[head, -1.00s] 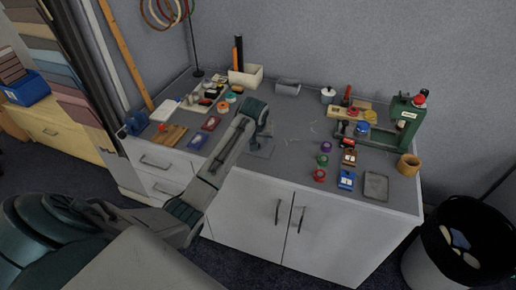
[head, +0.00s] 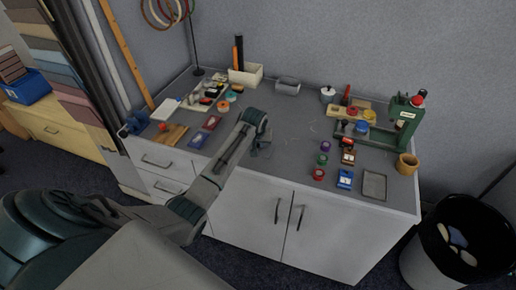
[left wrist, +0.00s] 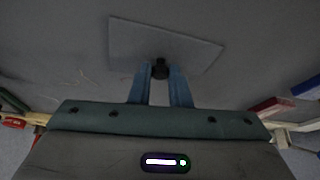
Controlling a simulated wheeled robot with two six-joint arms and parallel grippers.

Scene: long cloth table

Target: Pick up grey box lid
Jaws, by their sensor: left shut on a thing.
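The grey box lid (left wrist: 195,46) is a flat grey plate with a small dark knob, in front of my left gripper (left wrist: 160,72) in the left wrist view. The two blue-grey fingers are shut on the knob. In the head view the lid (head: 263,151) shows only in part at the end of my left arm, near the middle front of the table; the arm hides much of it. I cannot tell whether it touches the tabletop. My right gripper is not in view.
A grey box (head: 288,86) stands at the back of the table (head: 300,125). Coloured rolls and a blue block (head: 345,179) lie to the right, beside a shallow grey tray (head: 374,186). A green press (head: 405,115) stands behind. Red and blue packs (head: 198,140) lie left.

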